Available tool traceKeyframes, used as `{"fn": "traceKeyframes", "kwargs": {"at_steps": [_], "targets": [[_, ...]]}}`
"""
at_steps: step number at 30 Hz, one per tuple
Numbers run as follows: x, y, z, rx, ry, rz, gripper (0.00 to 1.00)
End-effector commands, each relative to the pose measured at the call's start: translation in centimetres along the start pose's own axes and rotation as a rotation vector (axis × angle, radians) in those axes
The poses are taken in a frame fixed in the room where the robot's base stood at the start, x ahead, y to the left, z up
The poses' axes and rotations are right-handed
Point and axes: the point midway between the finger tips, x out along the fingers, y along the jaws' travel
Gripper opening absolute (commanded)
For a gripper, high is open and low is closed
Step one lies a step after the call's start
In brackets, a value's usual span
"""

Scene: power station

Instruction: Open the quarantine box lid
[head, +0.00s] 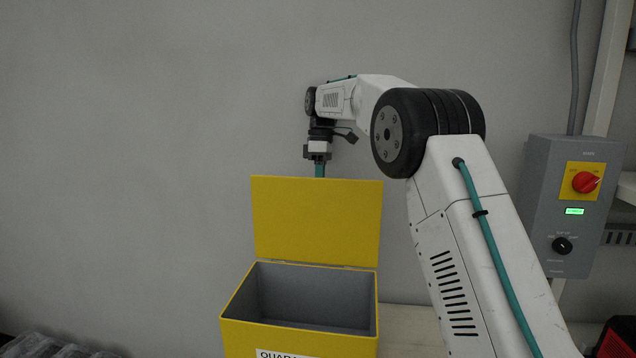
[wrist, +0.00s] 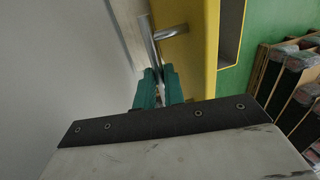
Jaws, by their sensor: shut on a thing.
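The yellow quarantine box (head: 235,335) stands at the lower middle of the head view, its grey interior open and looking empty. Its yellow lid (head: 317,222) stands about upright at the back hinge. My gripper (head: 320,171) points down behind the lid's top edge, and the lid hides its fingertips there. In the wrist view my gripper's teal fingers (wrist: 160,80) are shut on the lower end of a metal bar handle (wrist: 152,42). The handle's post joins the yellow lid (wrist: 200,55).
A grey wall panel (head: 548,200) with a red knob (head: 585,182) is at the right. The grey wall (head: 150,150) rises close behind the lid. Racks of dark items (wrist: 290,85) stand on the green floor (wrist: 262,30).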

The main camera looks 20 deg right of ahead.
Motion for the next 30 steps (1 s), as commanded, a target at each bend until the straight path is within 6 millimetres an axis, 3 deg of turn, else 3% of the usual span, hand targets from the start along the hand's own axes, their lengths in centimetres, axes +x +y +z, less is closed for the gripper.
{"fn": "traceKeyframes", "kwargs": {"at_steps": [10,11,12,13,24,30], "targets": [[0.4,0.1,-0.1,-0.001,-0.001,-0.007,0.00],[0.4,0.1,-0.1,0.000,-0.001,-0.007,0.19],[0.3,0.1,-0.1,0.000,-0.001,-0.006,0.30],[0.3,0.1,-0.1,0.000,-0.001,-0.006,0.32],[-0.1,0.0,-0.1,0.000,-0.001,-0.001,0.32],[-1.6,-0.2,-0.1,0.000,0.000,0.000,0.32]]}}
